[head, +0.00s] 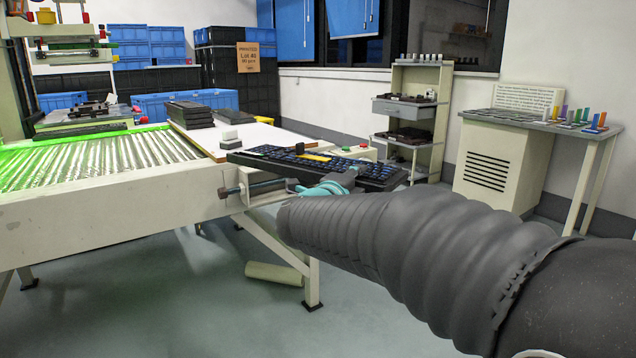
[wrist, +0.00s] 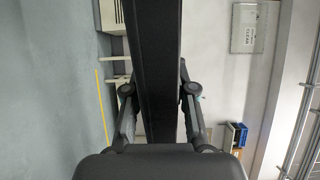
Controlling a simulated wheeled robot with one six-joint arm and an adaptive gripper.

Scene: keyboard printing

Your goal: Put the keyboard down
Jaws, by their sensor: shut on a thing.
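The keyboard (head: 372,171) is dark with black and blue keys and a yellow key. It is held roughly level in front of the white board at the end of the roller conveyor. My gripper (head: 328,187) is shut on its near long edge; the teal fingers partly show, and my grey sleeved arm hides what lies below. In the wrist view my gripper (wrist: 158,100) has one finger on each side of the keyboard (wrist: 152,60), which shows as a dark band running up the picture. I cannot tell whether the keyboard touches anything beneath it.
The roller conveyor (head: 90,155) with green light is at left. A shelf rack (head: 412,110) and a side table (head: 545,122) stand behind at right.

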